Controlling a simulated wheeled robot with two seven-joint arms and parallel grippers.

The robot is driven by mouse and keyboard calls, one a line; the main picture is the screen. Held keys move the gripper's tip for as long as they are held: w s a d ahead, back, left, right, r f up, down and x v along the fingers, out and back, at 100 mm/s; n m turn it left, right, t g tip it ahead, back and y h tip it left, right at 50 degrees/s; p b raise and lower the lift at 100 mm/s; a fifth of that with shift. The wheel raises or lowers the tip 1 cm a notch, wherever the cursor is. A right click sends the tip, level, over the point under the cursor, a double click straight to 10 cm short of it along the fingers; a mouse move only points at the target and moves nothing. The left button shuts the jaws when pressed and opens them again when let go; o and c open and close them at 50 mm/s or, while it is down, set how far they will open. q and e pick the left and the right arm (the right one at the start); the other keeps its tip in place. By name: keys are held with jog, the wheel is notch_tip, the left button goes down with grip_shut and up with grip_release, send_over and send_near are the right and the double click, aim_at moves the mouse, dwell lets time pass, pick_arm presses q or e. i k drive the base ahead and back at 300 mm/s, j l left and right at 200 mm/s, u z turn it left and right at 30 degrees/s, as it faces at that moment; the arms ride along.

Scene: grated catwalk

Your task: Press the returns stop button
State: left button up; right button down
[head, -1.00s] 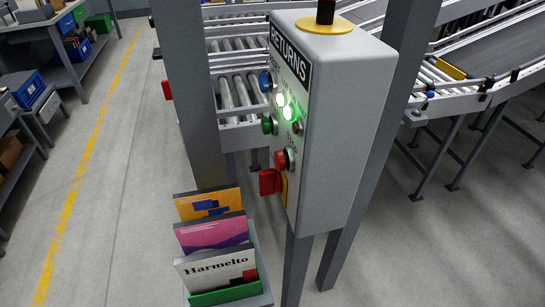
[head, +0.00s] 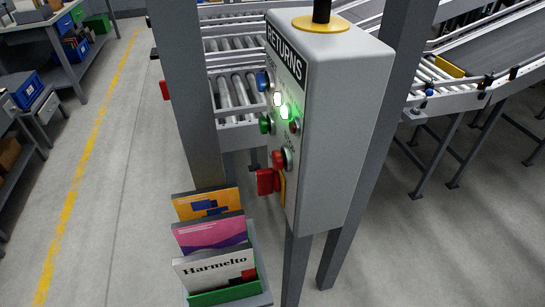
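The grey returns control box (head: 338,130) stands on posts in the middle of the head view, its button panel facing left. The label RETURNS (head: 286,52) runs along the panel's top. Below it are a blue button (head: 263,81), two lit lamps (head: 281,105), a green button (head: 265,124) and a small dark red lamp or button (head: 295,127). A larger red button (head: 279,159) sits lower, with a red block-like part (head: 268,181) beneath it. The panel is seen at a steep angle, so its small lettering is unreadable. Neither gripper shows.
Grey posts (head: 187,90) flank the box. A rack of books and folders (head: 213,262) stands at its lower left. Roller conveyors (head: 232,92) run behind, and a belt conveyor (head: 485,65) lies right. Open floor with a yellow line (head: 88,160) is at left.

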aim_at(278, 158)
jog(key=k+j+z, duration=0.15)
jog(key=j, duration=0.3)
jog(key=j+z, duration=0.15)
jog(key=j, duration=0.3)
jog(key=k+j+z, duration=0.15)
jog(key=j, duration=0.3)
jog(key=k+j+z, duration=0.15)
jog(key=j, duration=0.25)
jog(key=k+j+z, duration=0.15)
jog(key=j, duration=0.25)
jog(key=k, duration=0.1)
